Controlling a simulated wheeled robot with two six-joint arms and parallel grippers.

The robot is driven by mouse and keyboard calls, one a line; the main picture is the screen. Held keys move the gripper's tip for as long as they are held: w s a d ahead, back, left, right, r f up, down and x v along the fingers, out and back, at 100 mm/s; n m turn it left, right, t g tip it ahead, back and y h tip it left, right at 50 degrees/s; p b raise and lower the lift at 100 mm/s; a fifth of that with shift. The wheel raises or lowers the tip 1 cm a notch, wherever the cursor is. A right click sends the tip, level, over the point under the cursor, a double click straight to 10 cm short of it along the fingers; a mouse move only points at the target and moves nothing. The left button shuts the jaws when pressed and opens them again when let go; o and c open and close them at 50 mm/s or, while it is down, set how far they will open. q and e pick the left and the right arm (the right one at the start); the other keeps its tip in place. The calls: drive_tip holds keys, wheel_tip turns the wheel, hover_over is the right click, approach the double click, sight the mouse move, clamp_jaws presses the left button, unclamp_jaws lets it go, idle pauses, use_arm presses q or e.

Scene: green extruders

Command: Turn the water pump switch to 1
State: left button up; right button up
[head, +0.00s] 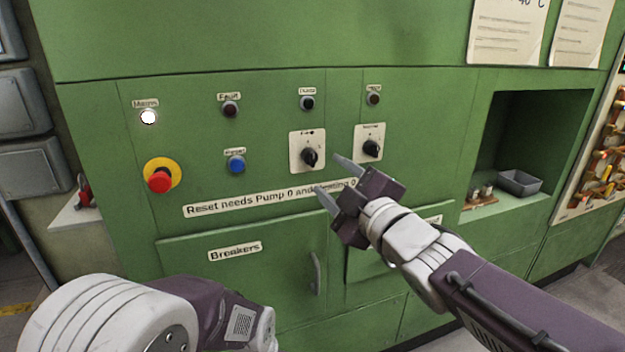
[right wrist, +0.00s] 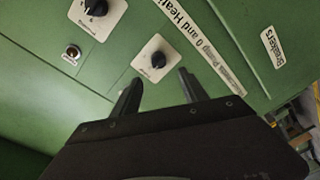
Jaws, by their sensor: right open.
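The left black rotary switch (head: 310,158) sits on a cream plate on the green panel. It appears to be the pump switch, but its small label is blurred. In the right wrist view the same switch (right wrist: 158,60) shows just beyond the fingertips, centred between them. I cannot tell which mark its pointer faces. My right gripper (head: 328,174) is open and empty, its fingers pointing at the panel just right of and below this switch in the head view. They appear apart from the knob. My left arm is at the bottom left; its fingers are out of view.
A similar rotary switch (head: 371,148) is to the right. A red emergency button (head: 160,180), a blue button (head: 236,164) and indicators are to the left and above. Below are a reset label (head: 250,203) and a breakers door with a handle (head: 316,273). A recess at right holds a metal tray (head: 520,182).

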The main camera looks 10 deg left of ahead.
sight(314, 160)
drive_tip(key=x, duration=0.9)
drive_tip(key=shift+w+d, duration=0.1)
clamp_jaws()
